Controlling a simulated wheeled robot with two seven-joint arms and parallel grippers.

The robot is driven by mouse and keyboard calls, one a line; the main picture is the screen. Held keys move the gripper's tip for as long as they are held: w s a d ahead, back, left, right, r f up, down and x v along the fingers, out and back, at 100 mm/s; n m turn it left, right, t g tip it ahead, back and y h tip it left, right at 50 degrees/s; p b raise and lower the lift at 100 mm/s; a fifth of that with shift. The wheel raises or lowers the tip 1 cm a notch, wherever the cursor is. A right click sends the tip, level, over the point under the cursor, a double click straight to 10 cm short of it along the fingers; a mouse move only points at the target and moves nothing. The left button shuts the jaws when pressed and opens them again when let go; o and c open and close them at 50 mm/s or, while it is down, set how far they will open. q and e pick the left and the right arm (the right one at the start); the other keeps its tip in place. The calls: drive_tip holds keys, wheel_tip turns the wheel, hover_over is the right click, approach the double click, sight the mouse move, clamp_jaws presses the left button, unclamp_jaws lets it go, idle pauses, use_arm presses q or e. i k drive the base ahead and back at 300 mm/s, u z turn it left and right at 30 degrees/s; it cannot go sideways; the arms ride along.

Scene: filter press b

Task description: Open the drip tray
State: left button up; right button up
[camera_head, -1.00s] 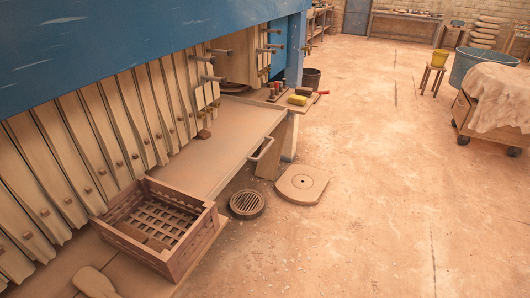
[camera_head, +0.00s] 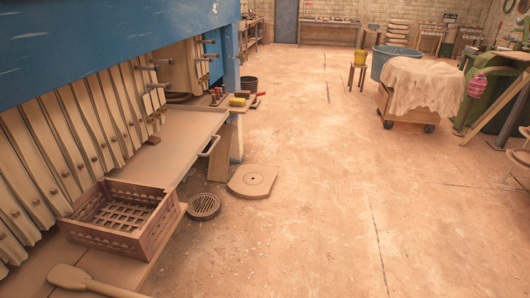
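The drip tray (camera_head: 178,140) is a long flat tan panel under the row of upright filter plates (camera_head: 85,135) of the blue press (camera_head: 110,35). Neither of my grippers is in view.
A slatted wooden crate (camera_head: 125,216) and a wooden paddle (camera_head: 85,282) lie on the near ledge. A cloth-covered cart (camera_head: 425,90) stands at right. The middle floor is clear.

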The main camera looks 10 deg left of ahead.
sight(187, 131)
drive_tip(key=z, duration=0.4)
drive_tip(key=i, duration=0.95)
drive_tip(key=u, duration=0.5)
drive_tip(key=i, duration=1.45)
drive_tip(key=u, duration=1.25)
